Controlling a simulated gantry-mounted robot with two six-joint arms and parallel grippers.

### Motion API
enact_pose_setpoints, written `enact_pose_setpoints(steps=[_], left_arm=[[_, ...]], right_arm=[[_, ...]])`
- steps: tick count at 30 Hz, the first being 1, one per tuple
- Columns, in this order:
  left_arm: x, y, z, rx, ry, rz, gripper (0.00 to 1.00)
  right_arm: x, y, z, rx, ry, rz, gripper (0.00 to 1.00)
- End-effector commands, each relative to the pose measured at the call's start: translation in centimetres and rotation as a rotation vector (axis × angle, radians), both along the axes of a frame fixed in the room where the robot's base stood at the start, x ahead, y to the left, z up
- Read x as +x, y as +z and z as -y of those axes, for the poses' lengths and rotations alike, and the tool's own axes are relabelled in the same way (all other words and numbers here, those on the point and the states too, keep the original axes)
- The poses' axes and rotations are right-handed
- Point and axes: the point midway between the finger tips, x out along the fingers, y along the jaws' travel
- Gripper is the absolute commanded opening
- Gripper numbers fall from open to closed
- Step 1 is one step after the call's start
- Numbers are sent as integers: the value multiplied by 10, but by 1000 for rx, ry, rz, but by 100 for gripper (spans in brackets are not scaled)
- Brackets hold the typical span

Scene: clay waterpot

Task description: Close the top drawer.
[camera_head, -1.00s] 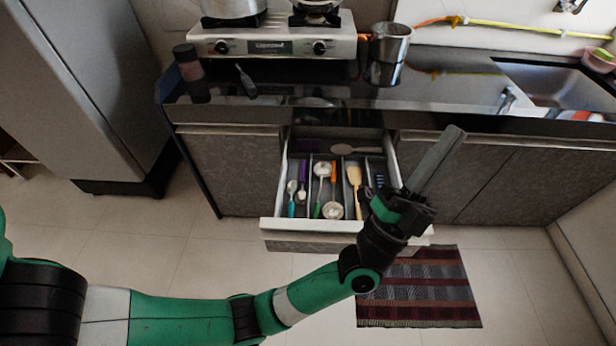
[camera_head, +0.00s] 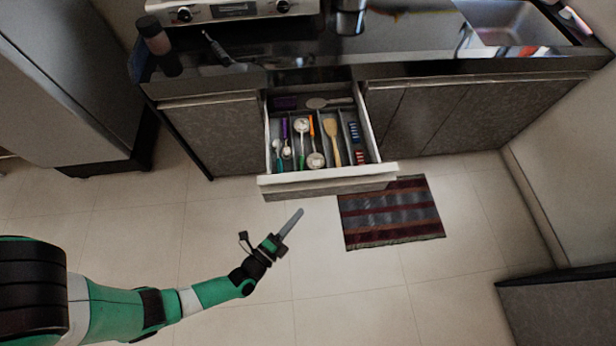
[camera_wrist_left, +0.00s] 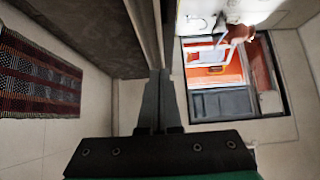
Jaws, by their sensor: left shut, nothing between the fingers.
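The top drawer (camera_head: 330,178) stands pulled out below the counter, with its white-edged front facing me. Inside it lie several utensils, among them a wooden spatula (camera_head: 332,140) and spoons with purple and orange handles. My left gripper (camera_head: 298,213) is shut and empty. In the head view it appears just below the drawer front, apart from it in the picture, pointing up and right. In the left wrist view the shut fingers (camera_wrist_left: 159,85) point ahead near a dark cabinet-like panel; I cannot tell whether they touch it. My right gripper is not in view.
A striped mat (camera_head: 390,213) lies on the tiled floor right of the drawer. A grey fridge (camera_head: 60,80) stands at the left. The counter holds a stove (camera_head: 230,10), a dark jar (camera_head: 158,45) and a metal cup (camera_head: 350,18).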

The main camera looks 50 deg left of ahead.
Motion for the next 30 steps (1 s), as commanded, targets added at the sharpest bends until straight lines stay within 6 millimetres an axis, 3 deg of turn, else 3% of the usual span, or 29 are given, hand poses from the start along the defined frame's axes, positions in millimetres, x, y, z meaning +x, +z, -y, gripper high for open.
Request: enact_pose_setpoints(steps=[9,17,30], left_arm=[[65,-6,-24,1,6,5,0],[79,-2,-50,3,1,2,0],[80,0,-51,1,-1,0,0]], right_arm=[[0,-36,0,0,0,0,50],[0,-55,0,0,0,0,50],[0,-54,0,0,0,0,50]])
